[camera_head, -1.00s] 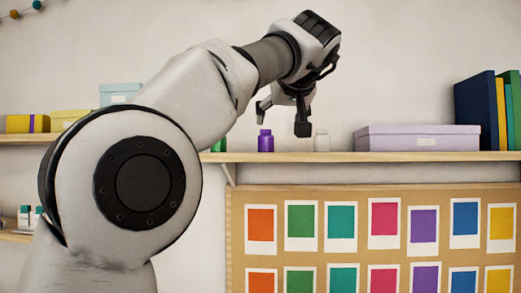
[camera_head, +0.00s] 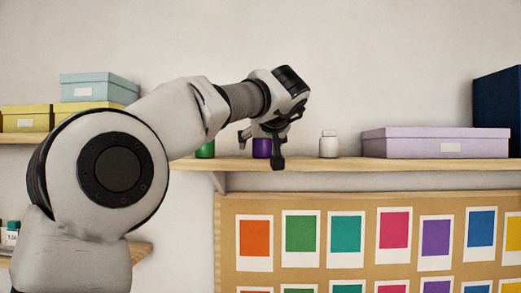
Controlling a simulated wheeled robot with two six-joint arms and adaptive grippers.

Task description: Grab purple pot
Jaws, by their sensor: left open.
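The purple pot (camera_head: 262,148) stands upright on the wooden shelf, between a green pot (camera_head: 206,150) on its left and a white pot (camera_head: 329,145) on its right. My left gripper (camera_head: 261,150) is open and points down at the purple pot. Its fingers show to the left and right of the pot's upper part, and the pot's top is hidden behind the gripper. I cannot tell whether the fingers touch the pot. My right gripper is not in view.
A board of colour cards (camera_head: 370,205) hangs below. Yellow (camera_head: 27,119) and light blue boxes (camera_head: 98,88) sit at the left. The wall above is clear.

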